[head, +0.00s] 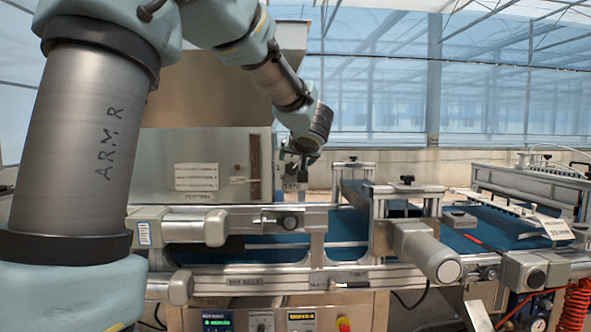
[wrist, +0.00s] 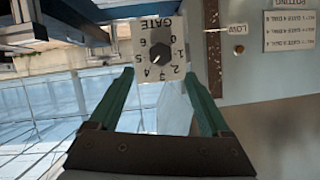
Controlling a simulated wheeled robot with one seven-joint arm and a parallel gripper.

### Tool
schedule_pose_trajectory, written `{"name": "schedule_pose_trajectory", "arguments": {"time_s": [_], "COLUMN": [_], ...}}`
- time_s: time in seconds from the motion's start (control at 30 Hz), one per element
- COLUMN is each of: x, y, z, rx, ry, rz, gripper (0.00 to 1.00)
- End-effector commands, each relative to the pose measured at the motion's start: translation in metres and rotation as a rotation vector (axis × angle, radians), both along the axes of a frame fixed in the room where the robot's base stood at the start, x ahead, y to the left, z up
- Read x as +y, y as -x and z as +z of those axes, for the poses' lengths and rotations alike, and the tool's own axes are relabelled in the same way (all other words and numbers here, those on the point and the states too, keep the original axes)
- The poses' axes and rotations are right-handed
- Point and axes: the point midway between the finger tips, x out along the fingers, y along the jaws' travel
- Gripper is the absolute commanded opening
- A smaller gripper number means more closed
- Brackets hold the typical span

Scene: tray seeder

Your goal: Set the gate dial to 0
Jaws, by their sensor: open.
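The gate dial (wrist: 159,51) is a dark round knob on a pale plate (wrist: 142,27) marked GATE, with numbers 0 to 6 around it, upside down in the wrist view. A small white mark on the knob points down and left in that view, seemingly toward the 4. My gripper (wrist: 158,72) is open, with its teal fingers apart on either side of the lower part of the plate and nothing between them. In the head view my gripper (head: 300,156) is just above the GATE plate (head: 291,187); the knob is too small to make out there.
A grey hopper housing (head: 190,150) with a printed label stands left of the dial. A slotted scale marked LOW (wrist: 214,60) is beside the plate. Conveyor rails (head: 340,275) and a roller unit (head: 425,250) lie below and right. Open air lies around the plate's far side.

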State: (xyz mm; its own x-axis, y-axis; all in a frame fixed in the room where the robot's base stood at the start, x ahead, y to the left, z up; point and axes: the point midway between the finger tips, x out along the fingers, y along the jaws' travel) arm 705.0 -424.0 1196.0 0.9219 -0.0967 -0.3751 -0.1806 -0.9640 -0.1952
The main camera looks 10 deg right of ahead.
Motion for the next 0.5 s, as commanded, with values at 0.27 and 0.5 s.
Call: {"name": "schedule_pose_trajectory", "arguments": {"time_s": [0.27, 0.5], "x": [-0.004, -0.007], "y": [-0.049, -0.076], "z": [-0.022, -0.032], "rx": [0.003, 0.001], "ry": [-0.001, 0.000], "rz": [0.001, 0.000], "gripper": [0.81, 0.81]}}
